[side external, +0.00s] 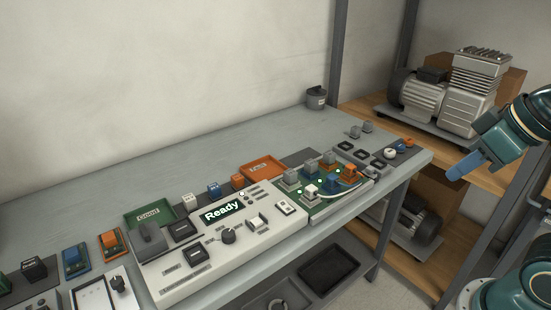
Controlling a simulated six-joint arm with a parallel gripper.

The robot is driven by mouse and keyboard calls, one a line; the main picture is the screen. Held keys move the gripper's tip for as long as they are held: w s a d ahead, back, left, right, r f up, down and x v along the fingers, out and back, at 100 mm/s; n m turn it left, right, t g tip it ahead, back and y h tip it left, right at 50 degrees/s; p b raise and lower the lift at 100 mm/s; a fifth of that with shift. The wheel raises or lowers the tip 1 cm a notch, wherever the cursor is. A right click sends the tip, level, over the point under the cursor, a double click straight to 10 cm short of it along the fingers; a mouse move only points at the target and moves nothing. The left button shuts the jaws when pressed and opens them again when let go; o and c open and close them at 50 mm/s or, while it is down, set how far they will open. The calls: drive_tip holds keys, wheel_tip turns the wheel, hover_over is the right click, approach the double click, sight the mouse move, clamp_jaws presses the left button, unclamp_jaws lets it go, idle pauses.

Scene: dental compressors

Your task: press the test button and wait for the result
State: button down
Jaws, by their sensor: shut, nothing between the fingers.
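A pale test panel (170,284) lies on the bench, with a lit display (222,212) reading "Ready". A dark round knob (228,236), a grey lever-like block (256,220), a small white switch (286,208) and dark square pads (183,229) sit on it. Their labels are too small to read, so I cannot tell which is the test button. A green board (322,204) with grey, white, blue and orange blocks lies at the panel's right end. My gripper (455,173), with blue fingers, is shut and empty, in the air right of the bench, apart from the panel.
A green tray (130,221) and an orange tray (247,174) lie behind the panel. Loose blocks (75,258) stand at the left. Shelves with compressors (455,90) and a metal post (338,50) stand behind at the right.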

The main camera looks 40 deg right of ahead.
idle(0.3)
drive_tip(key=n+t+y, duration=0.2)
drive_tip(key=n+t, duration=0.1)
drive_tip(key=n, duration=0.8)
hover_over(260, 223)
wheel_tip(260, 223, down, 11)
drive_tip(key=shift+r, duration=0.15)
drive_tip(key=shift+f, duration=4.4)
drive_tip(key=shift+f, duration=0.15)
drive_tip(key=shift+d+f, duration=0.1)
drive_tip(key=shift+f, duration=0.2)
